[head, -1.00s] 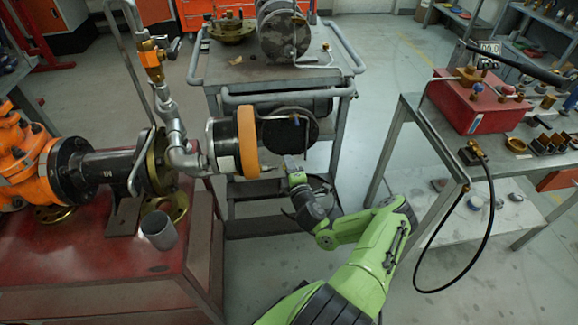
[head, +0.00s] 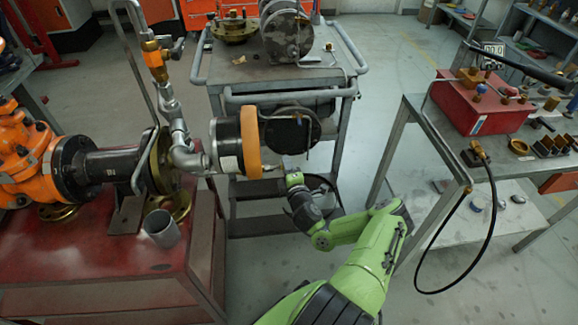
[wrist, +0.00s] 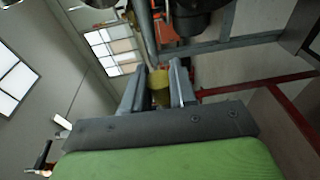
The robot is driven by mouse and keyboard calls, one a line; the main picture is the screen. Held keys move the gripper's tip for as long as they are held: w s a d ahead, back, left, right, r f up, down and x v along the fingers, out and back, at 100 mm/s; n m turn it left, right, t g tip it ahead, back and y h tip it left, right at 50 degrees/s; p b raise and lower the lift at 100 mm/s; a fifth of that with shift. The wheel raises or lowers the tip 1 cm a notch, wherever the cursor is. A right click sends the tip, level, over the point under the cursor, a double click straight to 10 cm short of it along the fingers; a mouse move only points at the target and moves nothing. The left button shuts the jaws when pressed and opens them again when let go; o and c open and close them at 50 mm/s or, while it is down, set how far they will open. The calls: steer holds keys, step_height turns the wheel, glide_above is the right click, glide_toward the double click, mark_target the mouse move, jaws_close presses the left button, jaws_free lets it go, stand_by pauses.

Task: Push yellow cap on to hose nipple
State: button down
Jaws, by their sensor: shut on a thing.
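My gripper (wrist: 159,88) is shut on a small yellow cap (wrist: 160,97) in the wrist view, with one grey finger on each side of it. A grey pipe (wrist: 145,35) runs down close to the far end of the cap; I cannot tell whether they touch. In the head view my gripper (head: 291,170) is low at the right of the orange-ringed round flange (head: 250,143), and the cap is too small to make out there. I cannot make out the hose nipple for certain in either view.
The orange valve (head: 30,160) and its pipework stand on a red bench (head: 130,260) at the left. A grey cart (head: 265,72) is behind the flange. A table (head: 420,115) at the right holds a red box (head: 475,108) and a hanging black hose (head: 487,215).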

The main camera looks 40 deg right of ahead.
steer(key=shift+w+a, duration=0.55)
steer(key=shift+a, duration=0.25)
steer(key=c, duration=0.8)
jaws_free()
